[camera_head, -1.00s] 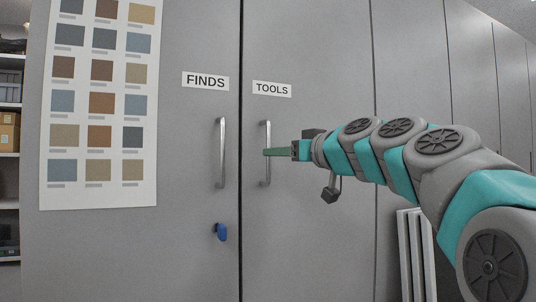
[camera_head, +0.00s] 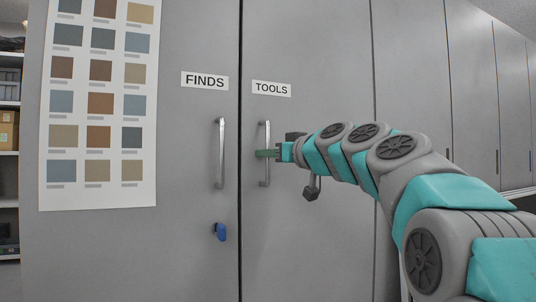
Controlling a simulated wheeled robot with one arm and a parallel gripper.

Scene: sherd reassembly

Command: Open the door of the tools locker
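The tools locker door (camera_head: 310,220) is grey and stands closed, marked by a white TOOLS label (camera_head: 272,89). Its vertical metal handle (camera_head: 265,175) is near the door's left edge. My gripper (camera_head: 266,153) is at the middle of this handle, with its green fingers reaching across the bar from the right. I cannot tell whether the fingers are closed on the bar or only around it. My arm comes in from the lower right and covers part of the door.
The finds locker door (camera_head: 195,260) is closed on the left, with its own handle (camera_head: 219,155) and a blue key or tag (camera_head: 220,232) below. A colour chart (camera_head: 100,110) hangs on it. Shelves with boxes (camera_head: 8,130) are at the far left.

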